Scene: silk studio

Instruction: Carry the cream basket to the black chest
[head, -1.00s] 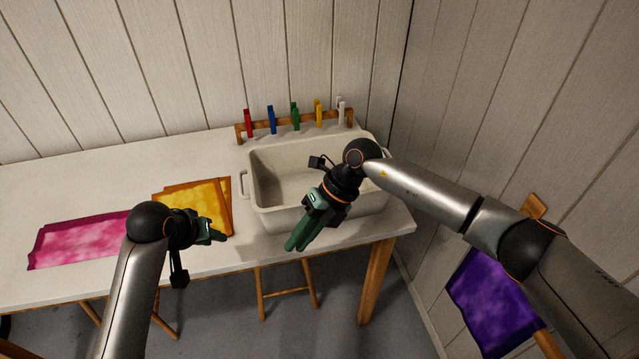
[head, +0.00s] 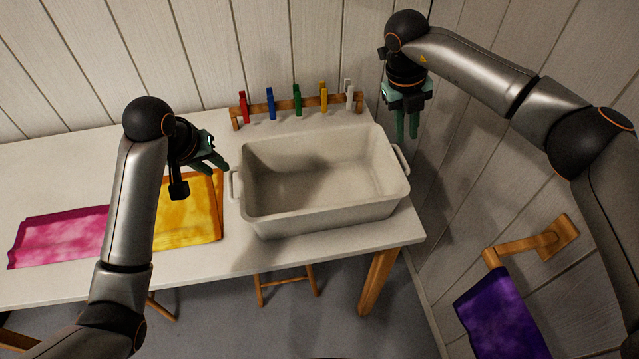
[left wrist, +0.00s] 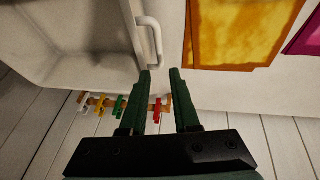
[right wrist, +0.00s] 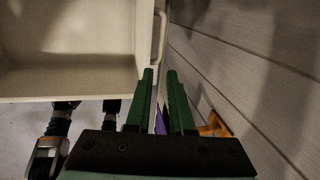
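The cream basket (head: 325,215) stands on the white table, empty, with a handle at each end. Its left handle (head: 233,185) also shows in the left wrist view (left wrist: 152,40), just ahead of my fingers. My left gripper (head: 219,166) is open and empty, above and beside that handle, apart from it. The right handle (head: 402,160) also shows in the right wrist view (right wrist: 161,40). My right gripper (head: 407,138) is open and empty, above and behind that handle near the right wall. No black chest is in view.
A peg rack (head: 300,105) with several coloured pegs stands behind the basket. Yellow cloth (head: 190,215) and pink cloth (head: 60,235) lie on the table (head: 120,275) to the left. Purple cloth (head: 500,318) hangs from a wooden wall bracket (head: 530,245) at right, close to my right arm.

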